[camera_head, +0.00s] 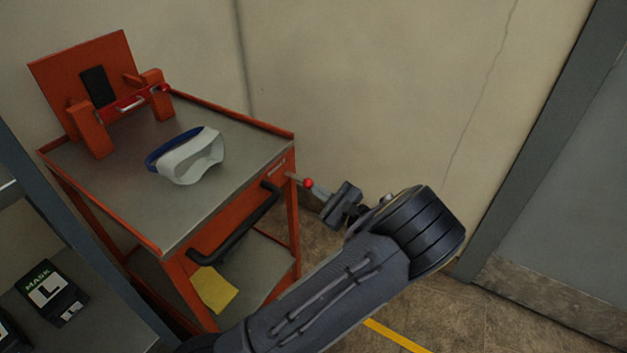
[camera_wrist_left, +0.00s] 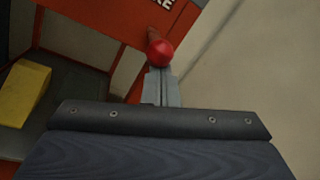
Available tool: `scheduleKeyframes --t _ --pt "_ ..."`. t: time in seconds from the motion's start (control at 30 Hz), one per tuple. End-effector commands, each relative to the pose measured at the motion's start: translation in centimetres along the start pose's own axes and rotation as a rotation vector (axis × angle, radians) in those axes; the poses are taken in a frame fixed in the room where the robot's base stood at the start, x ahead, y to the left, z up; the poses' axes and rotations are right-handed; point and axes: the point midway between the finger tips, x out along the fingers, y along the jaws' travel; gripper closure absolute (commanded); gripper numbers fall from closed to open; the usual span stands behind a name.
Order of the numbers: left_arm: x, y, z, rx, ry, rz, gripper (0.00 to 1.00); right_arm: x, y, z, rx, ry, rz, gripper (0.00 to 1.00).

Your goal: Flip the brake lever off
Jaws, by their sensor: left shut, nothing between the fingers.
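The brake lever (camera_head: 308,183) has a red ball knob and sticks out from the front corner post of the orange cart (camera_head: 283,168). In the left wrist view the red knob (camera_wrist_left: 160,53) sits just beyond my fingertips, with the cart's orange panel and part of a label behind it. My left gripper (camera_head: 320,193) is shut with nothing between its fingers. Its tips are right at the knob; I cannot tell whether they touch it. The gripper (camera_wrist_left: 160,78) also shows in the left wrist view. My right gripper is out of view.
The cart top holds a white and blue mask (camera_head: 192,157) and an orange stand (camera_head: 112,95). A black handle (camera_head: 240,230) runs along the cart front. A wall is close behind. A grey shelf with mask boxes (camera_head: 52,292) stands left.

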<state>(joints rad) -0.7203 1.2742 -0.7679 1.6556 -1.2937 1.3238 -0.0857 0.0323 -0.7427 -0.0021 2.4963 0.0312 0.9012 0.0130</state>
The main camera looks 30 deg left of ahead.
Motion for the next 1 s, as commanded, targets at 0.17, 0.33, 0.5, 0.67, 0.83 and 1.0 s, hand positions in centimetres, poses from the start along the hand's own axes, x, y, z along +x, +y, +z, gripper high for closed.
scheduleKeyframes --t 0.17,0.33,0.5,0.67,0.83,1.0 --pt "-0.1 -1.1 2.2 -0.025 0.141 0.073 1.0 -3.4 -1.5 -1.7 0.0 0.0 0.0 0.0" --pt "-0.1 -1.4 3.0 -0.046 0.254 0.131 1.0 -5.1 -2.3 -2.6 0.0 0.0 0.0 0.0" --pt "0.0 -1.7 3.5 -0.058 0.339 0.172 1.0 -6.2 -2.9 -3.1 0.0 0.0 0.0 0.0" --pt "0.1 -1.8 3.8 -0.068 0.391 0.197 1.0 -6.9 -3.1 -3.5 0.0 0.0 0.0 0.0" --pt "0.1 -1.9 3.9 -0.072 0.419 0.21 1.0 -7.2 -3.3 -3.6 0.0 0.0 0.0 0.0" --pt "0.1 -1.9 3.8 -0.073 0.427 0.213 1.0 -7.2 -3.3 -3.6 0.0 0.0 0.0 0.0"
